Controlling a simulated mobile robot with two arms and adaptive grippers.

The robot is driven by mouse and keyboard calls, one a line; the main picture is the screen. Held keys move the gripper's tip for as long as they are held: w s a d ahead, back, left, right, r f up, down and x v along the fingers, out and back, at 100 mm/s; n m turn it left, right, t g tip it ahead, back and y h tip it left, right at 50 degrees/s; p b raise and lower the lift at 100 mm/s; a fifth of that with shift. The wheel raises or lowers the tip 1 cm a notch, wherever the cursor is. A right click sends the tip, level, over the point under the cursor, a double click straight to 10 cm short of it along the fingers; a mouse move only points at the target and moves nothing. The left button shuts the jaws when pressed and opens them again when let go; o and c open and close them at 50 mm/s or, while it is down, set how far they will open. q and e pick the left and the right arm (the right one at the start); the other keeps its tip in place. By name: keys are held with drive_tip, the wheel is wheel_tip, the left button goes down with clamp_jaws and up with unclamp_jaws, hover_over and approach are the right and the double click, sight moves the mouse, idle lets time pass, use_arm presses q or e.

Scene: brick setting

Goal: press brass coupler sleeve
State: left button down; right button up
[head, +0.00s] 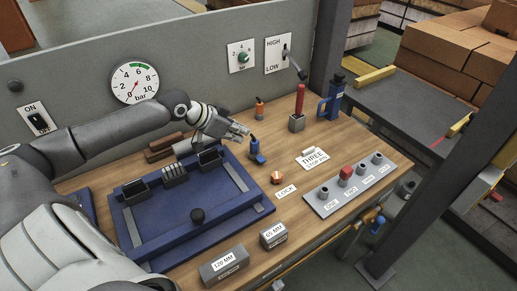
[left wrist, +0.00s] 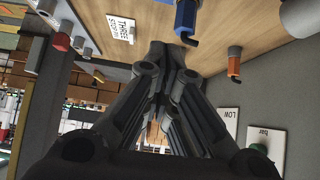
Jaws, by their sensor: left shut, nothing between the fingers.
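My left gripper (head: 243,131) is above the back of the bench, just behind and left of a small blue fitting with a dark tip (head: 256,150). Its fingers are together and empty; in the left wrist view the gripper (left wrist: 167,50) points toward the wooden bench top. The blue fitting also shows there (left wrist: 186,16), apart from the fingers. A copper-coloured faceted piece (head: 277,177) sits beside the LOCK label. A brass-coloured fitting (head: 369,217) is at the bench's front edge, near a blue part. I cannot tell which is the coupler sleeve. My right gripper is out of view.
A blue tray fixture (head: 160,237) fills the left bench. An orange fitting (head: 259,108), a red-handled tool in a grey holder (head: 297,123) and a blue bottle-like tool (head: 332,98) stand at the back. A grey button strip (head: 326,205) lies right. The bench middle has clear wood.

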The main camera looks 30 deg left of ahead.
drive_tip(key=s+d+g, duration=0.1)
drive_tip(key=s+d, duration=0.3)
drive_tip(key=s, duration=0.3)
use_arm(q)
drive_tip(key=p, duration=0.3)
hover_over(259, 160)
wheel_tip(259, 160, down, 6)
drive_tip(key=shift+w+d+f, duration=0.1)
drive_tip(key=shift+w+f, duration=0.05)
drive_tip(key=shift+f, duration=0.05)
wheel_tip(259, 160, down, 3)
drive_tip(key=shift+r, duration=0.15)
drive_tip(key=shift+f, duration=0.75)
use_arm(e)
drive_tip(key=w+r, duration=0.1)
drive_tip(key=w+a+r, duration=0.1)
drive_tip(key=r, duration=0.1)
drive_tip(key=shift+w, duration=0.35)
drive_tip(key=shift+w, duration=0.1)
